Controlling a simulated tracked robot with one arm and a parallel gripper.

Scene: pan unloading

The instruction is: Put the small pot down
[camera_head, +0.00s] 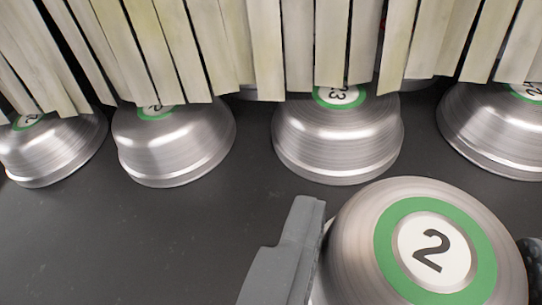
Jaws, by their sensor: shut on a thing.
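The small pot (365,220) is a shiny metal pot, upside down, with a green ring and a black 2 on its base. It is at the lower right, close to the camera. My gripper (422,262) is shut on it. A grey finger (293,250) lies against its left side, and a small dark part of the other finger shows at the right edge. The pot's lower rim is out of the frame, so I cannot tell whether it touches the dark surface (130,240).
Several similar upturned metal pots stand in a row behind, such as one at the left (172,145) and one in the middle (338,140). Pale hanging strips (265,45) cover their far sides. The dark surface at the lower left is clear.

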